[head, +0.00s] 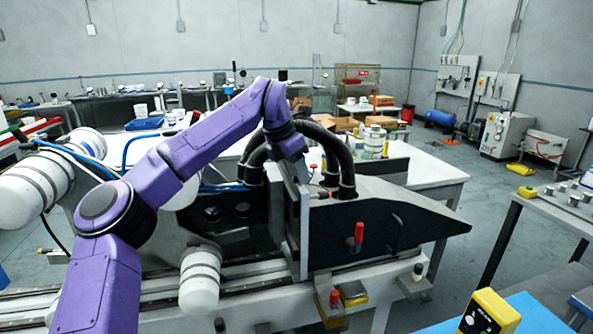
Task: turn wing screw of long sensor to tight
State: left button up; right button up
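A label machine with a dark, wedge-shaped housing (425,215) stands in the middle of the head view. A red-handled part (358,238) sticks up on its dark front face. A smaller red-tipped part (325,194) sits higher, beside the upright grey plate (304,235). I cannot tell which part is the long sensor or its wing screw. My purple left arm reaches over the machine from the lower left. My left gripper (298,172) points down behind the upright plate, close to the black hoses. Its fingertips are too small and covered to read. My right gripper is not in view.
Thick black hoses (343,150) arch around the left gripper. A red-knobbed clamp (334,298) sits on the front rail. A white table (430,165) stands behind the machine. A yellow box (487,313) is at lower right. Floor shows on the right.

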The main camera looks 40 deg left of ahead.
pick_arm(q)
jog(key=shift+r, duration=0.1)
jog(key=v, duration=1)
jog(key=shift+r, duration=0.15)
